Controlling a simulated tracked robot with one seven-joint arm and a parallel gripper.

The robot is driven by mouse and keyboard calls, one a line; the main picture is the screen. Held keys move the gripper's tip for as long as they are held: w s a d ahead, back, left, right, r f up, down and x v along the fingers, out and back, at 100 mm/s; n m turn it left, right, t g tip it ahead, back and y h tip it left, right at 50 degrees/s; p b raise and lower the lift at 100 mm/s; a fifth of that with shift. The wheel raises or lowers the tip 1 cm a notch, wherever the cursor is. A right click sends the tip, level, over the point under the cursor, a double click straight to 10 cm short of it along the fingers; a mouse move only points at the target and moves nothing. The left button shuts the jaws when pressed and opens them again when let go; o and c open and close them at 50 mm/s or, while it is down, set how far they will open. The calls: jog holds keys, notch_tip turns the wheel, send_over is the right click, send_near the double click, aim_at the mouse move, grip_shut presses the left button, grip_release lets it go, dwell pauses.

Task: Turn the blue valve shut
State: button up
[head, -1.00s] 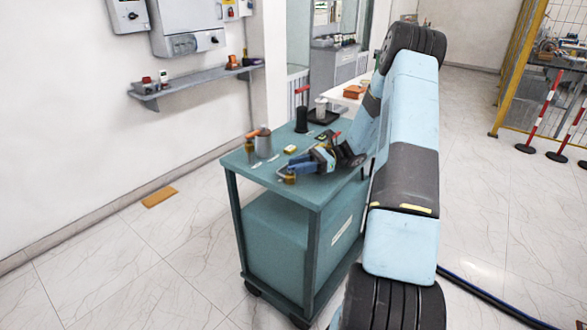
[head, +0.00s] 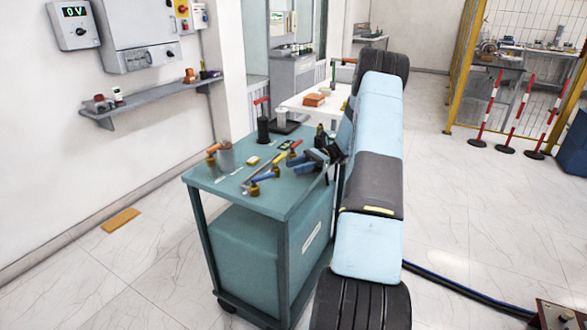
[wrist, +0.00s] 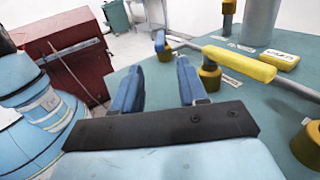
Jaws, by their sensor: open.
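The blue valve (head: 265,178) stands near the front edge of the teal cart top (head: 225,183); it has a blue lever on a brass body.
A red-handled valve (head: 294,145) stands farther back on the cart. An orange-handled part (head: 214,149) and a black post (head: 263,128) are also on it.

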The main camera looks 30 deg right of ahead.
aim_at(263, 178)
jog(key=shift+a+r, duration=0.2)
jog(key=shift+r, duration=0.05)
jog(key=c, duration=0.3)
jog(key=a+r+n+h, duration=0.1)
jog(key=s+a+r+n+h, duration=0.1)
jog(key=a+r, duration=0.1)
jog(key=shift+s+n+h, duration=0.15)
jog(key=shift+n+h, duration=0.15)
jog(key=shift+h, duration=0.1)
grip_shut()
jog(key=s+a+r+n+t+h, duration=0.5)
jog(key=s+a+r+n+h, duration=0.45)
jog(key=n+h, duration=0.55)
jog(key=shift+s+d+x, duration=0.1)
jog(key=shift+d+x, duration=0.05)
jog(key=shift+x, duration=1.5)
jog(key=shift+s+d+x, duration=0.1)
jog(key=shift+d+x, duration=0.05)
jog(key=shift+x, duration=1.5)
jog(key=shift+s+d+x, duration=0.1)
jog(key=shift+d+x, duration=0.1)
jog(key=shift+x, duration=1.45)
jog(key=shift+w+f, duration=0.2)
jog(key=shift+w, duration=0.6)
jog(key=shift+w+f, duration=0.25)
jog(key=shift+w, duration=1.1)
